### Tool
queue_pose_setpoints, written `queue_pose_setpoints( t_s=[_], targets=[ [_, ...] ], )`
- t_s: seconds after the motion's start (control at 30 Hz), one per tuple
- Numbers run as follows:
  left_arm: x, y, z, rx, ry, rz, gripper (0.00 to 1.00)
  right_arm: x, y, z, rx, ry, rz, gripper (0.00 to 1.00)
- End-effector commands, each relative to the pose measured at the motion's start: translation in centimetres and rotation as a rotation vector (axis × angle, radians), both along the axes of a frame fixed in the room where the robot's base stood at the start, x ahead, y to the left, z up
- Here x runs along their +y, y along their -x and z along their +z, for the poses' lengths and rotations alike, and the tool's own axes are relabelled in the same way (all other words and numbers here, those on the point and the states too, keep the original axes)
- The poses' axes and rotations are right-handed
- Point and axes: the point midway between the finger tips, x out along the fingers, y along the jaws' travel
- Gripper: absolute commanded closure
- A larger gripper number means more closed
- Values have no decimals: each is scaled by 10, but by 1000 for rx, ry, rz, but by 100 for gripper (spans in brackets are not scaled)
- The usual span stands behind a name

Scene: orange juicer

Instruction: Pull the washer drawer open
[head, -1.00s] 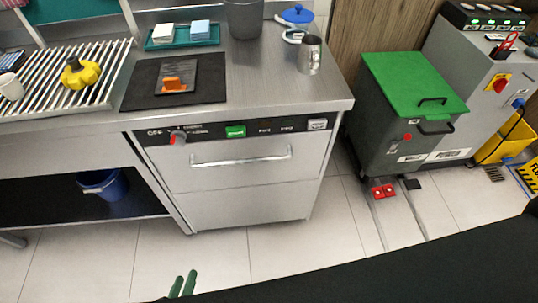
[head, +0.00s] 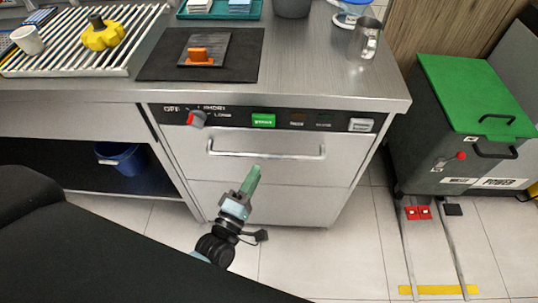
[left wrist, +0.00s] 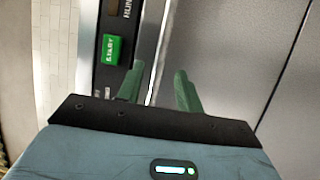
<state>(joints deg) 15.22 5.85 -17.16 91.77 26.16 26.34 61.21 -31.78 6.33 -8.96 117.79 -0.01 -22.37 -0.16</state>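The washer (head: 270,205) stands under the steel counter, with a dark control strip along its top. Its drawer front (head: 185,150) appears closed and carries a horizontal silver handle (head: 225,153). My left gripper (head: 255,173) has green fingers and is in front of the drawer, just below the handle's middle in the head view. In the left wrist view the two fingers (left wrist: 158,88) are apart, with a thin bright bar, apparently the handle (left wrist: 160,55), running between them. Contact cannot be told. My right gripper is not in view.
A red knob (head: 196,119) and green start button (head: 263,121) sit above the handle. A blue bucket (head: 121,160) is under the counter at left. A grey bin with a green lid (head: 465,95) stands at right. Tiled floor before the washer looks clear.

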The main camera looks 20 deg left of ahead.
Motion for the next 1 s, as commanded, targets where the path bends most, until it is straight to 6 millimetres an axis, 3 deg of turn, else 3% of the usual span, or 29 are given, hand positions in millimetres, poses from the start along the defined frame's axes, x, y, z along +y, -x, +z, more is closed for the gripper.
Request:
queue_pose_setpoints(
  t_s=[0.43,0.87,1.0],
  targets=[
    [-7,-60,12,0,-2,0,64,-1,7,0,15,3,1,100],
    [-8,-69,13,2,-2,1,64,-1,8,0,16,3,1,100],
    [-8,-68,13,2,-2,0,82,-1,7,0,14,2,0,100]
  ],
)
